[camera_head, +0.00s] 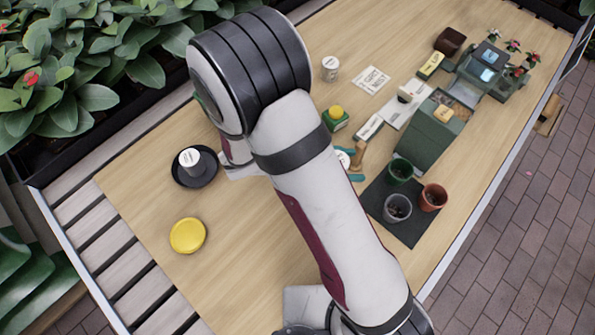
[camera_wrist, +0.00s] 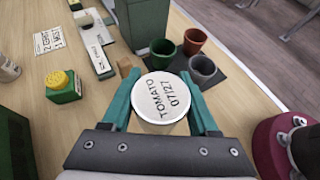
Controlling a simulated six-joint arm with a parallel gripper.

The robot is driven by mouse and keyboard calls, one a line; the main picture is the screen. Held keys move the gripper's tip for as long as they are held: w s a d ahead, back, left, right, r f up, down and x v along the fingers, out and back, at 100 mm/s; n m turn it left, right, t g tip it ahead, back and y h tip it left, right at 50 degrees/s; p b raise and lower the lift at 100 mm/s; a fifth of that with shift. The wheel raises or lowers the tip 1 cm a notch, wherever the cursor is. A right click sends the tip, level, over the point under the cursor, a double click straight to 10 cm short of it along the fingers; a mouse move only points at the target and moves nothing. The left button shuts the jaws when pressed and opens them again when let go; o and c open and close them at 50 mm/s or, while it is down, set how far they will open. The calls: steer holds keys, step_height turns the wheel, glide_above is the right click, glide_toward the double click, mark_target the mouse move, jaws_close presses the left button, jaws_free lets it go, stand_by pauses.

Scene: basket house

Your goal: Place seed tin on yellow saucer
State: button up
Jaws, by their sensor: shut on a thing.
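My gripper (camera_wrist: 162,80) has its teal fingers shut on the sides of a white round seed tin (camera_wrist: 163,100), whose lid reads TOMATO 07/27. In the head view my arm hides most of the gripper, and only a bit of the held tin (camera_head: 343,160) shows. The yellow saucer (camera_head: 187,236) lies empty on the table at the lower left of the head view, well left of the gripper. It is not in the wrist view. I cannot tell how high the tin is held.
A black saucer (camera_head: 205,178) carries another white tin (camera_head: 191,159). A third tin (camera_head: 330,68) stands farther back. A green box with a yellow top (camera_head: 335,120), several pots on a dark mat (camera_head: 408,232) and a green register (camera_head: 430,135) stand right. Table around the yellow saucer is clear.

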steer(key=w+a+r+n+t+y, duration=0.15)
steer(key=a+n+t+y, duration=0.4)
steer(key=a, duration=0.55)
steer(key=n+t+y, duration=0.4)
steer(key=n+y, duration=0.2)
steer(key=n, duration=0.4)
glide_above(189, 224)
steer(key=f, duration=0.5)
steer(key=shift+w+d+f, duration=0.25)
steer(key=shift+d+f, duration=0.1)
steer(key=shift+f, duration=0.05)
steer(key=shift+s+a+f, duration=0.1)
steer(key=shift+a+f, duration=0.1)
steer(key=shift+f, duration=0.95)
steer(key=shift+s+a+f, duration=0.1)
steer(key=shift+a+f, duration=0.05)
steer(key=shift+f, duration=0.95)
steer(key=o, duration=1.4)
steer(key=shift+f, duration=0.15)
steer(key=shift+c, duration=0.2)
